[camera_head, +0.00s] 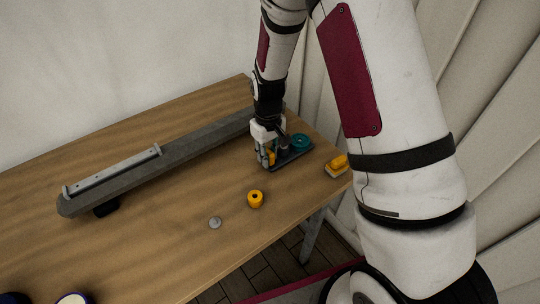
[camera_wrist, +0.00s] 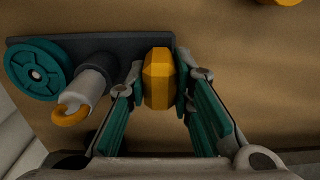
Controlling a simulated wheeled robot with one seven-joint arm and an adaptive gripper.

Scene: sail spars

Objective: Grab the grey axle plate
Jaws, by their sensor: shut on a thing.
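The dark grey axle plate (camera_head: 293,157) lies on the table near its right end. In the wrist view the plate (camera_wrist: 112,46) carries a teal wheel (camera_wrist: 36,75) at its left end and a light grey cylinder (camera_wrist: 88,82) with an orange hooked end beside it. An orange faceted block (camera_wrist: 158,65) stands at the plate's other end. My gripper (camera_head: 266,162) points down there, its fingers shut on both sides of this block. I cannot tell whether the block is fixed to the plate. The fingers hide part of the plate.
A long dark grey beam (camera_head: 180,158) with a light grey bar (camera_head: 112,172) lies to the left. A yellow ring (camera_head: 255,199), a small grey knob (camera_head: 215,223) and a yellow block (camera_head: 336,166) lie near the front edge.

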